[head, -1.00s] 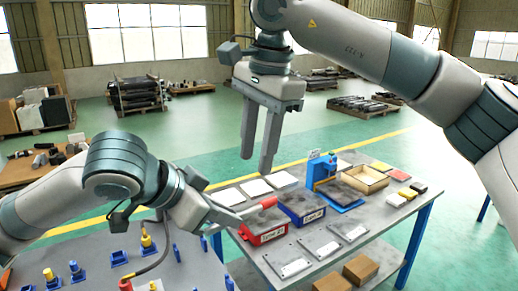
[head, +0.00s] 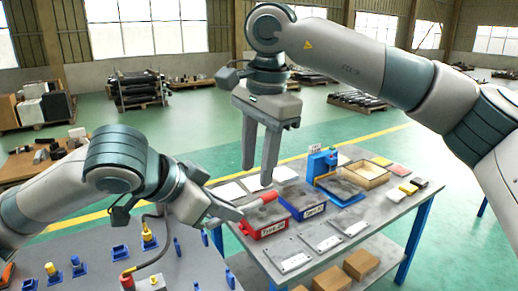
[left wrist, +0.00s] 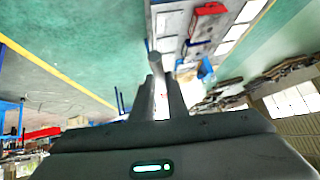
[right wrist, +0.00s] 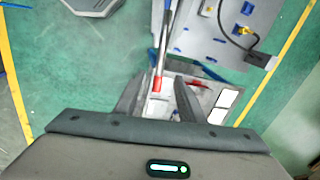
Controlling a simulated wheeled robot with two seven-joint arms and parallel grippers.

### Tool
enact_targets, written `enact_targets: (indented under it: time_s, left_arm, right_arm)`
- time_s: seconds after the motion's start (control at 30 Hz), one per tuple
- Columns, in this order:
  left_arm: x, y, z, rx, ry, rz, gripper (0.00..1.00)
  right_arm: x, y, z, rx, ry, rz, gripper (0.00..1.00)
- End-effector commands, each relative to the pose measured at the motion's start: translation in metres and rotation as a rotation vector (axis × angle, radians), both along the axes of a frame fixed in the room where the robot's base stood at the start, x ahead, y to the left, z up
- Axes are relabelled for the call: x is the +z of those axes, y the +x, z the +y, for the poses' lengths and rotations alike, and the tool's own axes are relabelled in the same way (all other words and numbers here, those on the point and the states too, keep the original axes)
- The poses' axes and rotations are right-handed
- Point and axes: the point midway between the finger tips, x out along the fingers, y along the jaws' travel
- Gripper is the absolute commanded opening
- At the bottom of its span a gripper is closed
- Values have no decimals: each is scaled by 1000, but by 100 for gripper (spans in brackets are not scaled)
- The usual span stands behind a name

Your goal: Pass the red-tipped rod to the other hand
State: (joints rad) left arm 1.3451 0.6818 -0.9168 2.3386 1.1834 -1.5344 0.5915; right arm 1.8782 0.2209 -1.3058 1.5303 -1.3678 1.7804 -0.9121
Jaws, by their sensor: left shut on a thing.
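The red-tipped rod (head: 259,201) is held out by my left gripper (head: 228,213), with its red end pointing right in the head view. My left gripper is shut on the rod's grey part; in the left wrist view the rod (left wrist: 156,64) sticks out beyond the fingers. My right gripper (head: 257,176) points down, open and empty, with its fingertips just above the red end. In the right wrist view the red tip (right wrist: 157,83) shows between the spread fingers (right wrist: 158,105), apart from both. The rod's gripped part is hidden by the left fingers.
Below the rod stands a workbench (head: 345,262) with a red bin (head: 265,226), a blue bin (head: 303,203), a blue device (head: 322,167) and flat plates. A nearer grey table (head: 190,262) holds blue sockets and yellow-topped pegs. The air around the red tip is clear.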

Motion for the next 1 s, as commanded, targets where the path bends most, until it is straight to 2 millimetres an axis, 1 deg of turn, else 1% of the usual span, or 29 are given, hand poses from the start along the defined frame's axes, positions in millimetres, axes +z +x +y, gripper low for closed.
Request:
enact_targets:
  time_s: [0.03, 0.2, 0.4, 0.5, 0.67, 0.93, 0.97, 1.0]
  left_arm:
    - [1, 0, 0, 0, -1, -2, 0]
    - [1, 0, 0, 0, -1, -2, 0]
    - [1, 0, 0, 0, -1, -2, 0]
    - [1, 0, 0, 0, -1, -2, 0]
    - [1, 0, 0, 0, -1, -2, 0]
    - [1, 0, 0, 0, -1, -2, 0]
    - [1, 0, 0, 0, -1, -2, 0]
    - [1, 0, 0, 0, -1, -2, 0]
  right_arm:
    - [-9, 1, 0, 0, -2, 2, 36]
    - [-37, 4, 3, 0, -3, 3, 36]
    - [-62, 7, 6, 1, -1, 2, 36]
    - [-70, 8, 7, 1, -1, 1, 36]
    - [-77, 9, 8, 0, -1, 1, 36]
    - [-77, 9, 8, 0, 0, 0, 36]
    - [-77, 9, 8, 0, 0, 0, 33]
    - [-77, 9, 8, 0, 0, 0, 24]
